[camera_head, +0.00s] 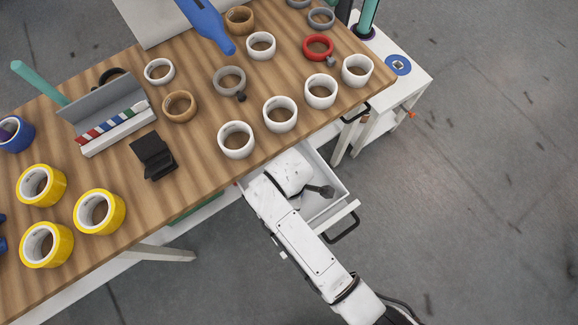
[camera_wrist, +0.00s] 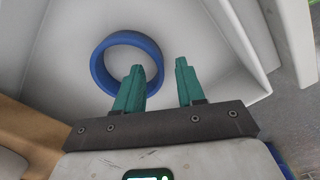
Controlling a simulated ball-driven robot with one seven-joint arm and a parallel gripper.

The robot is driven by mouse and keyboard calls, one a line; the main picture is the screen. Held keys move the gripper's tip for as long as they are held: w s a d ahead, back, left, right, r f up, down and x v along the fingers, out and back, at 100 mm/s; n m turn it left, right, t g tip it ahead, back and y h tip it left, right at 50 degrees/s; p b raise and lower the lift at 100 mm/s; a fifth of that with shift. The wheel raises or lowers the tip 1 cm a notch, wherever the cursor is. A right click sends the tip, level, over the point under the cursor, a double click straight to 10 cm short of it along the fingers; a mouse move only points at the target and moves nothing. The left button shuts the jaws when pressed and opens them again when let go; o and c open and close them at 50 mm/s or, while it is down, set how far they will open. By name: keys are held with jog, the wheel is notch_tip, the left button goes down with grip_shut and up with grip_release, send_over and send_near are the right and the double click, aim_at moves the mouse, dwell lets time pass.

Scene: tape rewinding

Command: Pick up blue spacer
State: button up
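The blue spacer (camera_wrist: 97,70) is a blue ring lying on the white floor of the open drawer in the wrist view. My gripper (camera_wrist: 163,72) points into the drawer with its two green fingers apart. The left finger overlaps the ring's lower right side in the picture, and the right finger is to the right of the ring. I cannot tell whether a finger touches it. In the head view my white arm reaches over the drawer (camera_head: 336,203) and hides the spacer and the fingertips.
The drawer's white walls stand close around my gripper, with a dark handle (camera_head: 343,228) at its front. The wooden table (camera_head: 205,75) above holds white rolls (camera_head: 236,140), yellow rolls (camera_head: 100,211), a red ring (camera_head: 318,47) and a black holder (camera_head: 153,156).

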jog(key=shift+f, duration=0.65)
jog(key=shift+c, duration=0.4)
grip_shut()
